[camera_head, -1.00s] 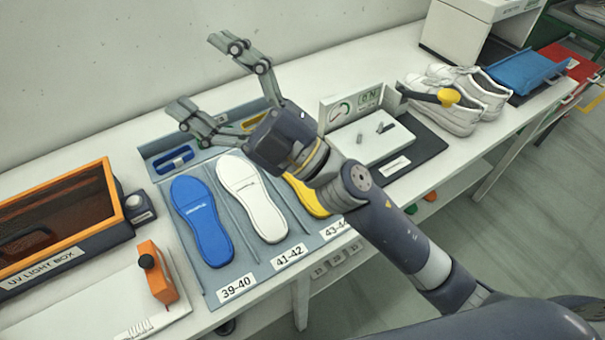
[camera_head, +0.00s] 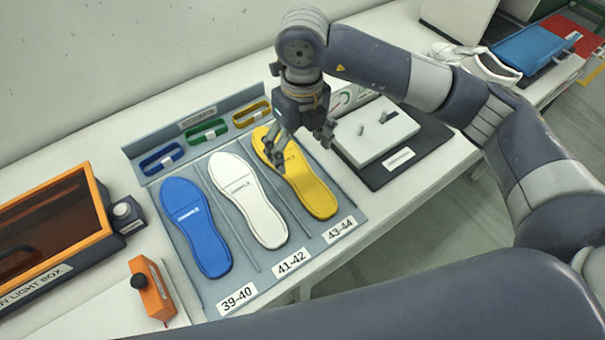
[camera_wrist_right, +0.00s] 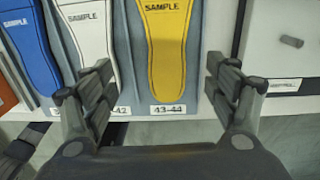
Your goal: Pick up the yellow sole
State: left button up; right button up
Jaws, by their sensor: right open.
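The yellow sole (camera_head: 311,190) lies flat in the right-hand slot of the grey sole tray (camera_head: 274,267), above the label 43-44. It also shows in the right wrist view (camera_wrist_right: 168,60), between the two fingers and marked SAMPLE. My right gripper (camera_head: 302,155) is open and empty, pointing down over the upper part of the yellow sole. Its fingers (camera_wrist_right: 158,85) hide part of that sole in the head view. I cannot tell how high above the sole the fingertips are.
A white sole (camera_head: 248,200) and a blue sole (camera_head: 196,227) lie left of the yellow one. White shoes (camera_head: 480,62) stand at the back right.

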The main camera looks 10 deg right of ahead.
jog(key=p, duration=0.1)
send_over(304, 180)
notch_tip(304, 180, down, 5)
jog(key=shift+w, duration=0.15)
notch_tip(304, 180, down, 5)
jog(key=p, duration=0.2)
jog(key=shift+r+p, duration=0.1)
jog(key=shift+p, duration=0.2)
jog(key=shift+f, duration=0.35)
jog(key=c, duration=1.3)
